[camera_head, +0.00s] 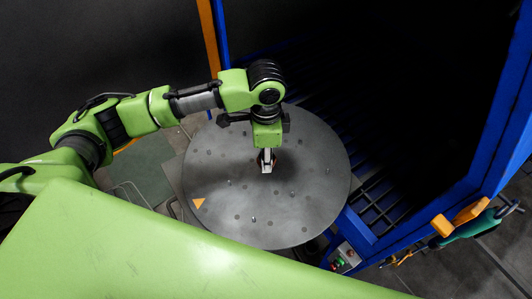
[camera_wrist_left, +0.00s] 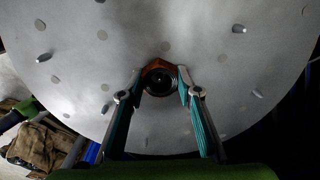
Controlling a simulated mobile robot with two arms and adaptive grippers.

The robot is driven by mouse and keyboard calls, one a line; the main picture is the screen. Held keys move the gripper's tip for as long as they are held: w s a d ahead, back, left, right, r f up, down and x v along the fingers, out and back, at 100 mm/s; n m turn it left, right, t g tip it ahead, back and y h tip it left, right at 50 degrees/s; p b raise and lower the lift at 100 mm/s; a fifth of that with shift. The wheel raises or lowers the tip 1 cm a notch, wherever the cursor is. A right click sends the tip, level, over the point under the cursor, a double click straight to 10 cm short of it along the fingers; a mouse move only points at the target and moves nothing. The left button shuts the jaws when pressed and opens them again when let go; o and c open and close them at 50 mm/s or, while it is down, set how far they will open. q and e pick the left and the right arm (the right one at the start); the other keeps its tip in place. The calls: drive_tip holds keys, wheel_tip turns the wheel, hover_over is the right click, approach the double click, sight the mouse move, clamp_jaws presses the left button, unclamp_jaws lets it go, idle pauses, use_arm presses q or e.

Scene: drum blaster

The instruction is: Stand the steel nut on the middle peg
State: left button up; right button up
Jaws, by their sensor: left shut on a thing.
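My left gripper (camera_head: 266,165) points down over the middle of a round grey steel disc (camera_head: 225,150), which also fills much of the left wrist view (camera_wrist_left: 200,60). Its teal-padded fingers (camera_wrist_left: 160,88) are shut on the steel nut (camera_wrist_left: 160,66), a dark ring with a brownish-orange outer edge. The nut's height above the disc is hard to judge. The gripper hides part of the disc's centre, and I cannot tell which peg is the middle one. My right gripper is not in view.
Flat dark round spots and an orange triangle (camera_head: 198,203) mark the disc. A blue-framed cabinet (camera_head: 370,235) with a slatted dark floor (camera_head: 375,190) opens behind and to the right. A green-and-orange tool (camera_head: 468,224) hangs on its right side. A small button box (camera_head: 345,257) is near the front.

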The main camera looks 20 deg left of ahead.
use_arm(q)
drive_tip(key=o, duration=1.3)
drive_tip(key=shift+f, duration=0.1)
drive_tip(key=shift+c, duration=0.2)
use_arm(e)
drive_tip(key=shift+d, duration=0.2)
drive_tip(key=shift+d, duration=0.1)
use_arm(q)
wheel_tip(320, 180, up, 12)
drive_tip(key=b, duration=0.1)
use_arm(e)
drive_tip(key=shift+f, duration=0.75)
